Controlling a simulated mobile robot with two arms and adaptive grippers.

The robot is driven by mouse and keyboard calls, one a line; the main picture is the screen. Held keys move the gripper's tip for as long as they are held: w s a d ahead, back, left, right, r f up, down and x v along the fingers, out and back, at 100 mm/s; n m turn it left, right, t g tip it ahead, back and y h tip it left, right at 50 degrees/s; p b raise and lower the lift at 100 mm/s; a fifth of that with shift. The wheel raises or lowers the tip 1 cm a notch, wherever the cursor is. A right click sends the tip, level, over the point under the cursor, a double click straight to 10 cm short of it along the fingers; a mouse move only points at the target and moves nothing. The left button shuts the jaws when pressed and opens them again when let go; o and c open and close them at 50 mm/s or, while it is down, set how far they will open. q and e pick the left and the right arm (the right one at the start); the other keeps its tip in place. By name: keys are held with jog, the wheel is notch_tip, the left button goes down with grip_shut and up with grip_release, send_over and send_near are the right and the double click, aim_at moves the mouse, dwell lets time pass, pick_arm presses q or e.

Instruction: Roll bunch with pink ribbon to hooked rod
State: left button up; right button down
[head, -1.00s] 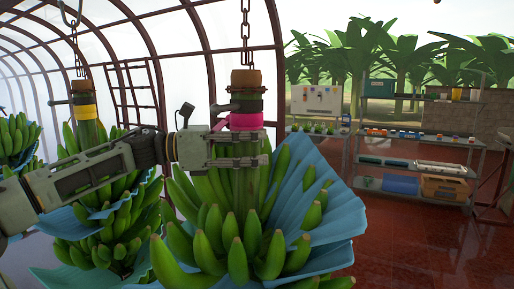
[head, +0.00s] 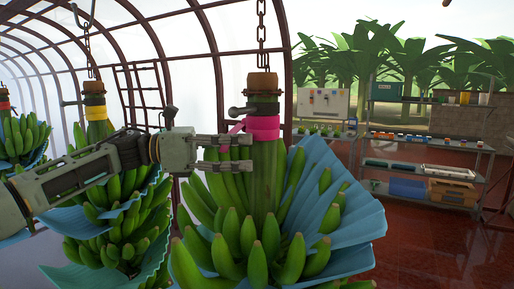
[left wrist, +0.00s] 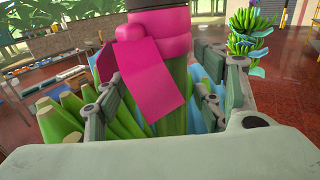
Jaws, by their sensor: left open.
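The bunch with the pink ribbon (head: 264,124) hangs from a chain in the middle of the head view, green bananas below and blue sheeting around it. In the left wrist view its pink ribbon (left wrist: 155,85) has a loose tail hanging down in front of the stem. My left gripper (head: 250,152) is open just below the ribbon, with its fingers level at the left side of the stem. In the left wrist view the fingers stand apart on either side of the stem, holding nothing. My right gripper is out of view. I cannot make out a hooked rod with certainty.
A bunch with a yellow ribbon (head: 95,100) hangs to the left behind my left arm. Another with a red ribbon (head: 4,106) hangs at the far left edge. Metal shelves (head: 425,142) with boxes stand at the right rear. Red floor at the right is clear.

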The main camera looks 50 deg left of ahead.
pick_arm(q)
send_over(206, 177)
jog(key=shift+s+d, duration=0.1)
jog(key=shift+s, duration=0.05)
jog(key=shift+f, duration=0.1)
dwell(0.6)
